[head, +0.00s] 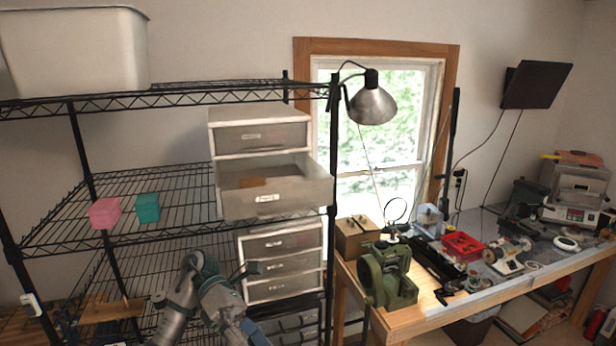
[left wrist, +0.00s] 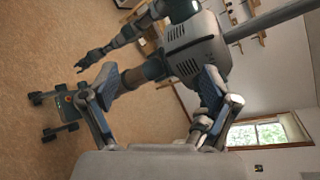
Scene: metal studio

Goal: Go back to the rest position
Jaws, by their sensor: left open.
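My left arm rises from the bottom of the head view. Its gripper (head: 248,270) is open and holds nothing that I can see. It is in front of the black wire rack (head: 180,232), near the lower drawer unit (head: 281,243); I cannot tell the exact gap. The left wrist view looks back at my own body. A dark gripper on my other arm (left wrist: 92,60) shows there, small and at a distance, so its jaws are unclear.
A pink box (head: 104,213) and a teal box (head: 147,208) sit on the rack's middle shelf. An upper drawer (head: 300,197) is pulled out above my left arm. A workbench (head: 425,318) with a green machine (head: 388,276) stands at right. A lamp (head: 372,103) hangs above.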

